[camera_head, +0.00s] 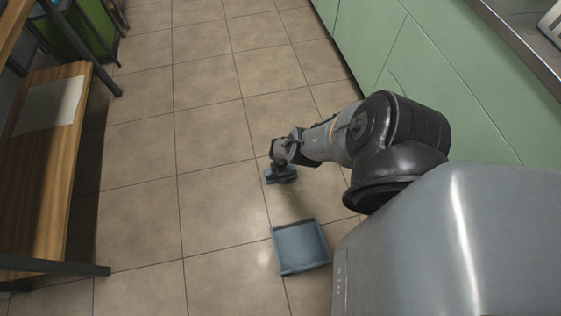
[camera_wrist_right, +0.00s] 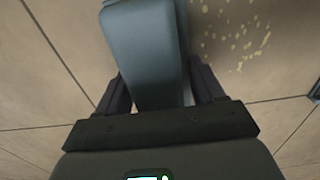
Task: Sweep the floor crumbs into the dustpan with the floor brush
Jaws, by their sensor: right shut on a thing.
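The floor brush (camera_head: 281,176) is blue-grey and sits low by the tiled floor, held by my right gripper (camera_head: 280,160). In the right wrist view, the brush (camera_wrist_right: 145,45) lies between the two dark fingers of the right gripper (camera_wrist_right: 160,88), which is shut on it. Its bristles are hidden. Pale yellow crumbs (camera_wrist_right: 235,40) lie scattered on the floor just right of the brush in the wrist view; I cannot make them out in the head view. The blue-grey dustpan (camera_head: 301,248) lies flat on the floor, below the brush in the head view and apart from it. My left gripper is not in view.
Green cabinets (camera_head: 400,60) line the right side under a counter (camera_head: 515,35). A wooden bench (camera_head: 45,160) with a pale sheet (camera_head: 50,105) on it stands at the left. A green bin-like object (camera_head: 75,35) is at the top left. The tiled floor (camera_head: 140,170) between is clear.

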